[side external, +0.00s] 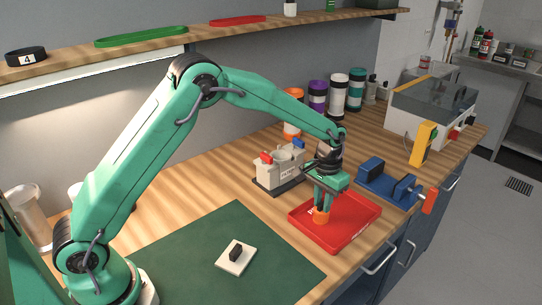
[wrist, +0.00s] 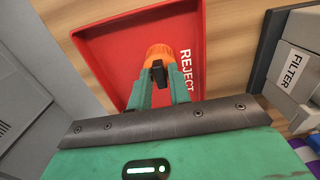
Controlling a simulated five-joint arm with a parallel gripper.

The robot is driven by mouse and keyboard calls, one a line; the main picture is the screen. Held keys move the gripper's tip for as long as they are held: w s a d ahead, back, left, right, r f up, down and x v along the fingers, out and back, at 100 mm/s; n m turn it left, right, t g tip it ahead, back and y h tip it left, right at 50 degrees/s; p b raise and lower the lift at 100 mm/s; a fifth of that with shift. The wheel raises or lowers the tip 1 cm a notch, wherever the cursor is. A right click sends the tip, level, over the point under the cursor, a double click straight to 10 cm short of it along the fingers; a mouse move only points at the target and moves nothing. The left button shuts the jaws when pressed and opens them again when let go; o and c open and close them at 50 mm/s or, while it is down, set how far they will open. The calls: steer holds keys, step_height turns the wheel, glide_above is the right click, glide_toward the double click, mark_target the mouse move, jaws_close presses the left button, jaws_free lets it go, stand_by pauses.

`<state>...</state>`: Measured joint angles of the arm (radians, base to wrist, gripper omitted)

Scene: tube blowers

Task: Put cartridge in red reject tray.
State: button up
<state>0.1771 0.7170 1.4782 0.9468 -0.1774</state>
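The orange cartridge (side external: 321,216) is at the tips of my gripper (side external: 323,203), within the outline of the red reject tray (side external: 352,231). In the wrist view the orange cartridge (wrist: 160,52) has a ridged rim, with a black piece (wrist: 158,74) in front of it. The fingers of my gripper (wrist: 159,80) close in on this black piece from both sides. The red tray (wrist: 110,50) shows the white word REJECT beside the cartridge. I cannot tell whether the cartridge touches the tray floor.
A white unit (side external: 280,170) on a dark base stands left of the tray. A blue vise-like device (side external: 385,186) with an orange handle stands to its right. A green mat (side external: 190,260) carries a white plate (side external: 236,262) with a black block. Several capped jars stand behind.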

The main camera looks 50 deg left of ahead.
mark_target(322, 203)
steer(key=shift+o, duration=0.9)
steer(key=shift+r, duration=0.1)
step_height(322, 203, up, 12)
steer(key=shift+r, duration=0.15)
stand_by(0.5)
